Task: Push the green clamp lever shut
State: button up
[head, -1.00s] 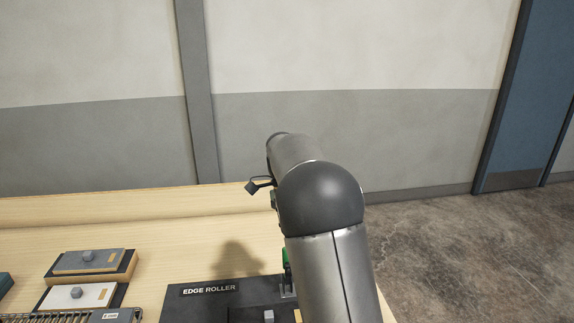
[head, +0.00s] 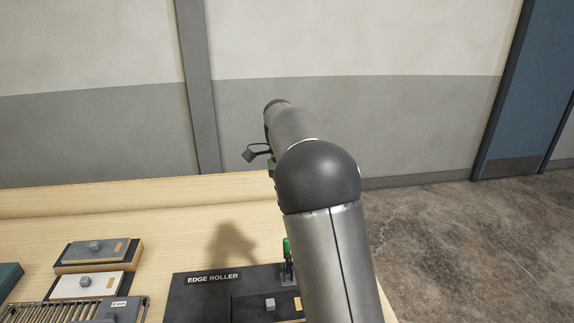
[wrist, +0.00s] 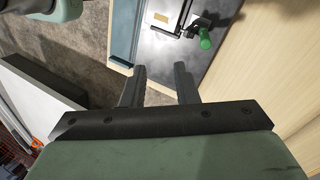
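The green clamp lever (head: 287,247) stands at the right side of the black console marked EDGE ROLLER (head: 213,278), partly hidden by my arm in the head view. In the wrist view the green lever grip (wrist: 205,38) shows at the upper right, next to a metal bracket on a grey plate (wrist: 222,12). My gripper (wrist: 160,72) shows in the wrist view with its two dark fingers apart and nothing between them. The lever lies beyond the fingertips and to their right, not touching them.
A grey block (head: 97,251) and a white block (head: 86,286) lie on the wooden table (head: 150,215) at left. A rack with metal bars (head: 62,312) is at the lower left. Bare wood lies behind the console. Concrete floor (head: 460,240) lies to the right.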

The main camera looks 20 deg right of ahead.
jog(key=s+v, duration=0.1)
jog(key=v, duration=0.8)
jog(key=shift+s+a+r, duration=0.15)
jog(key=shift+s+r, duration=0.15)
jog(key=shift+s, duration=0.1)
dwell(0.6)
